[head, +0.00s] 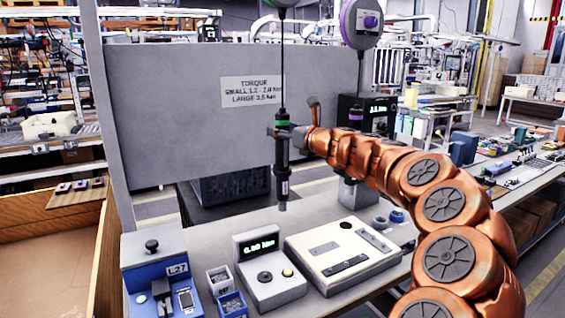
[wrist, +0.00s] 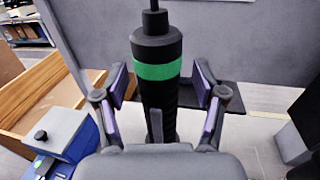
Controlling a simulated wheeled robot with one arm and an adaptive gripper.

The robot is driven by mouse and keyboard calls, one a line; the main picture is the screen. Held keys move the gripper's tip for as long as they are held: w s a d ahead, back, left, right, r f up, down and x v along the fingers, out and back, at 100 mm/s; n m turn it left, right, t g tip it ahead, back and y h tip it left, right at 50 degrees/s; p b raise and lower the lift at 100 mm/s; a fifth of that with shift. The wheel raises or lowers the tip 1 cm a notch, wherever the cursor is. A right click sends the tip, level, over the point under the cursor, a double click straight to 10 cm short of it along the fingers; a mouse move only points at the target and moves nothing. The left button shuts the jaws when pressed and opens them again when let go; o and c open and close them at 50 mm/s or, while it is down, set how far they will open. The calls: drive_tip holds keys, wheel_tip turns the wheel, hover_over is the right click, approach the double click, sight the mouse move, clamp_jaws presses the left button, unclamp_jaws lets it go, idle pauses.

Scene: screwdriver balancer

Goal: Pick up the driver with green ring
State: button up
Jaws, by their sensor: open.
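The driver with the green ring (head: 282,150) hangs upright on a cable from a balancer (head: 282,4) above the bench. In the wrist view the driver (wrist: 157,62) is black with a green band near its top. My gripper (wrist: 165,97) is open, with one finger on each side of the driver's body below the green band. Gaps show between the fingers and the driver. In the head view my gripper (head: 281,132) is at the height of the ring, and its fingers are small and partly hidden by the driver.
A second balancer with a purple ring (head: 362,22) hangs to the right. Below the driver, the bench holds a torque display (head: 262,268), a white fixture (head: 343,255), small bins (head: 231,303) and a blue unit (head: 160,275). A grey panel (head: 190,120) stands behind.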

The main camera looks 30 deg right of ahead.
drive_tip(key=shift+w, duration=0.2)
drive_tip(key=shift+c, duration=0.2)
clamp_jaws()
idle(0.4)
